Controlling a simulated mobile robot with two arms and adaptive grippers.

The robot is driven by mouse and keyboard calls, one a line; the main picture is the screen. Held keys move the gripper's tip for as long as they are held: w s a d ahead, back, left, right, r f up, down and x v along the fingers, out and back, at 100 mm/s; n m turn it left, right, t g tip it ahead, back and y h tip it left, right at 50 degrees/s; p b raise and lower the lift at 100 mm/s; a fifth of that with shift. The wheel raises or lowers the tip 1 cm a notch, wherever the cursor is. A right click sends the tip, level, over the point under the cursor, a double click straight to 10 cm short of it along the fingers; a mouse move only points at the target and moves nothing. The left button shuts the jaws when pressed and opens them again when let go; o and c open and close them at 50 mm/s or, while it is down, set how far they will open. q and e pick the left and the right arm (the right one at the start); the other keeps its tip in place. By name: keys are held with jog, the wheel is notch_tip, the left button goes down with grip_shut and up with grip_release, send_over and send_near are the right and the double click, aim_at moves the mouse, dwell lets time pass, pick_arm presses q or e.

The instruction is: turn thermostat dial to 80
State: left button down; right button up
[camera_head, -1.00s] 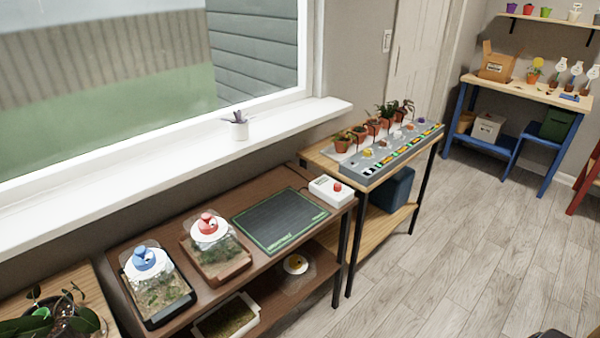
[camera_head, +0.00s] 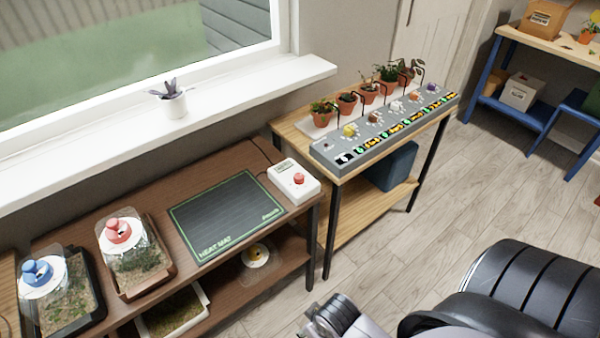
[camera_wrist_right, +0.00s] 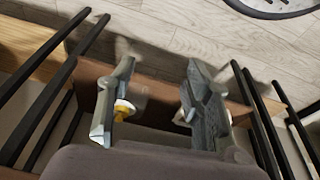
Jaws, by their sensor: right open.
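The thermostat is a white box (camera_head: 283,190) with a red dial (camera_head: 299,179) on top. It sits at the right end of the brown table, beside the dark heat mat (camera_head: 228,216). The dial's markings are too small to read. In the right wrist view my right gripper (camera_wrist_right: 160,85) is open, with nothing between its fingers. The thermostat cannot be made out in that view. My arm shows at the lower right of the head view, apart from the thermostat. My left gripper is not in view.
Two terrariums with a blue knob (camera_head: 37,271) and a red knob (camera_head: 118,230) stand left of the mat. A grey control panel (camera_head: 330,160) and potted plants stand on the wooden table behind right. A yellow-knobbed lid (camera_head: 256,255) lies on the lower shelf.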

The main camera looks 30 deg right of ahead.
jog(key=w+a+r+n, duration=0.1)
jog(key=w+r+n, duration=0.2)
jog(key=r, duration=0.8)
jog(key=n+g, duration=0.3)
jog(key=n, duration=1.3)
send_near(300, 175)
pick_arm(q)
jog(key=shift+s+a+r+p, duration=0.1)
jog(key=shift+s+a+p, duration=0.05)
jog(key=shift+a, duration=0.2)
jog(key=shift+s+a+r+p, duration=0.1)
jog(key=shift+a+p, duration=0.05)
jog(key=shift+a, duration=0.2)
pick_arm(e)
notch_tip(300, 175, down, 9)
jog(key=shift+a+f, duration=0.1)
jog(key=shift+a, duration=0.1)
grip_shut()
